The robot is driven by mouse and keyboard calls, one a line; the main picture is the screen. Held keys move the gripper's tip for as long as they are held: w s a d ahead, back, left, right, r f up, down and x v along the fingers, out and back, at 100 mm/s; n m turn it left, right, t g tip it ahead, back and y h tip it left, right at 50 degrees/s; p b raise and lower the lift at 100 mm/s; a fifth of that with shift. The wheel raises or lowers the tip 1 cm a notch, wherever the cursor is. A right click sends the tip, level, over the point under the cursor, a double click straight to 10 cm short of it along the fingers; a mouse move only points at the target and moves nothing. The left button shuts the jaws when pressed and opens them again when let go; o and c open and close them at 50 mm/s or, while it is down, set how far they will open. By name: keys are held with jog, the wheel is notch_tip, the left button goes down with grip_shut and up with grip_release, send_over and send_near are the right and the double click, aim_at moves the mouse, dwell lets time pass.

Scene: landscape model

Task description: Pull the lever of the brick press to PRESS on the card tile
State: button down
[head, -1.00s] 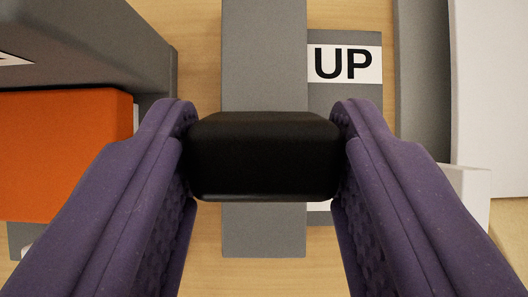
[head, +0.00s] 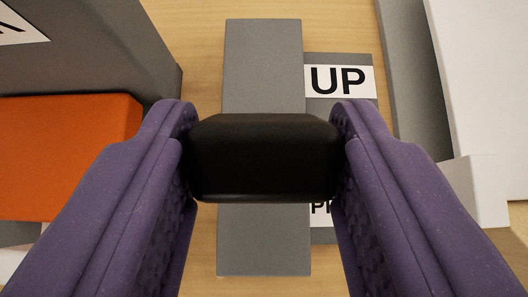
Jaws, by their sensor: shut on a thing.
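My gripper (head: 264,155), with two purple fingers, is shut on the black lever knob (head: 264,156) in the middle of the head view. Behind the knob is a long grey bar (head: 262,65), and I cannot tell how the knob joins it. The grey card tile (head: 340,110) lies to the right of the bar. Its white UP label (head: 338,80) shows clearly above the knob. A second label (head: 320,209) shows lower down, mostly hidden behind the knob and right finger; only the start of its word, like "P", is readable.
An orange block (head: 65,155) and a large grey body with a white label (head: 90,50) stand at the left. A grey strip (head: 413,80) and white panels (head: 485,90) stand at the right. Bare wooden surface (head: 200,30) shows between them.

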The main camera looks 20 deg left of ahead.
jog(key=c, duration=0.6)
grip_release()
jog(key=shift+s, duration=0.1)
jog(key=p+v, duration=0.3)
jog(key=v, duration=0.4)
jog(key=shift+s+r+p, duration=0.2)
jog(key=shift+s+p, duration=0.05)
jog(key=shift+p, duration=0.1)
jog(key=shift+d, duration=0.1)
